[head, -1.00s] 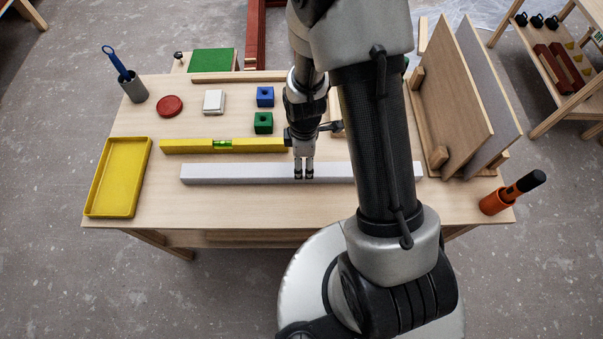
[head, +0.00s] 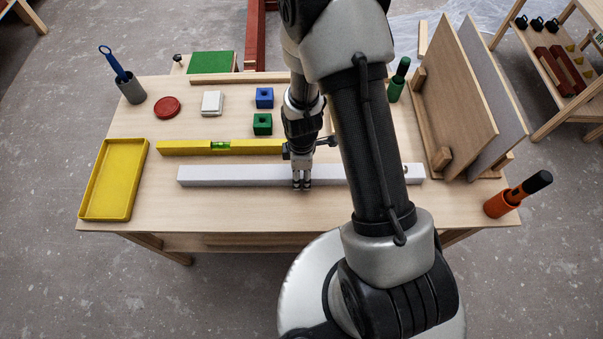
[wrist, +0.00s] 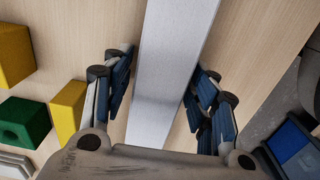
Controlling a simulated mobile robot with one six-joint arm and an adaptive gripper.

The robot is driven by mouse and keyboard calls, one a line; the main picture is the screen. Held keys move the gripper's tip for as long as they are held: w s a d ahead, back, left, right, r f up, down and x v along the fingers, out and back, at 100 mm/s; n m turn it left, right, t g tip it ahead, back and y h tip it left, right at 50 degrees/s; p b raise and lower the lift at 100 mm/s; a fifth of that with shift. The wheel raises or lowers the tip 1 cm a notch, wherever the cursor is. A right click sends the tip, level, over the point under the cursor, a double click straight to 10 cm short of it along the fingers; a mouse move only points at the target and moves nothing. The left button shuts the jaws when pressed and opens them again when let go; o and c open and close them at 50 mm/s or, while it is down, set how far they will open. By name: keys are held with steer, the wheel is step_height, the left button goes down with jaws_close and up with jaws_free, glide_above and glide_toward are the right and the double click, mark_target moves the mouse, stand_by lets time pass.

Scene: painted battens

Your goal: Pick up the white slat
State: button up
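The white slat (head: 235,176) is a long pale bar lying flat across the front half of the workbench; my arm hides part of its right half in the head view. My gripper (head: 302,186) is over the slat, left of the arm's forearm. In the wrist view the slat (wrist: 172,60) runs between the two fingers of my gripper (wrist: 165,72). The fingers are apart, one on each side of the slat. A narrow gap shows at the left finger; whether the right finger touches the slat cannot be told.
A yellow spirit level (head: 185,147) lies just behind the slat. Blue (head: 264,98) and green (head: 262,124) blocks stand farther back. A yellow tray (head: 113,180) is at left. Upright panels (head: 455,95) and an orange holder (head: 497,204) are at right. The front strip is clear.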

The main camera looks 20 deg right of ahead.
jaws_close()
stand_by(0.4)
steer(key=shift+r, duration=0.15)
